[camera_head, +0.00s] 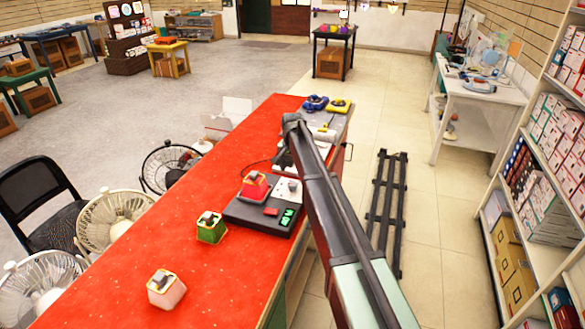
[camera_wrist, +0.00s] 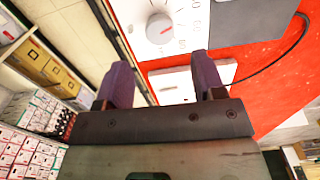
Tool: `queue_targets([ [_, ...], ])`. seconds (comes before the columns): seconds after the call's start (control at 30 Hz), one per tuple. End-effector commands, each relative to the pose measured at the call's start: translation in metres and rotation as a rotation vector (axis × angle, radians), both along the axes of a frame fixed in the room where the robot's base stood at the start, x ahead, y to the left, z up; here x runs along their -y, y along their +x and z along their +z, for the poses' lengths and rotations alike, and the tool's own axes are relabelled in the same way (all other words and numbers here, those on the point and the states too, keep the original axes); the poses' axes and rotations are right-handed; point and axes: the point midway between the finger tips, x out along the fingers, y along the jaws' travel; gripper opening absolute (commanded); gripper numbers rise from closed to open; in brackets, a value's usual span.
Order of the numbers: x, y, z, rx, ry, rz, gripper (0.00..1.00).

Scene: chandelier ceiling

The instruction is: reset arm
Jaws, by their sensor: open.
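My gripper (camera_wrist: 163,78) shows in the wrist view with its two dark purple fingers spread apart and nothing between them. The gripper's fingers cannot be made out there, as the arm covers that spot.
A black device (camera_head: 259,219) bears a red block (camera_head: 254,187). Shelves (camera_head: 545,190) stand right; fans (camera_head: 117,218) stand left.

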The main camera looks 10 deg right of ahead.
Motion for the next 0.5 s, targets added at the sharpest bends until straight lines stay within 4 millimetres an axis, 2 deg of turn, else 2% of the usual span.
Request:
queue_targets([
  [0.03,0.000,0.000,0.026,0.000,0.000,0.000,0.63],
  [0.13,0.000,0.000,0.041,0.000,0.000,0.000,0.63],
  [0.5,0.000,0.000,0.041,0.000,0.000,0.004,0.63],
])
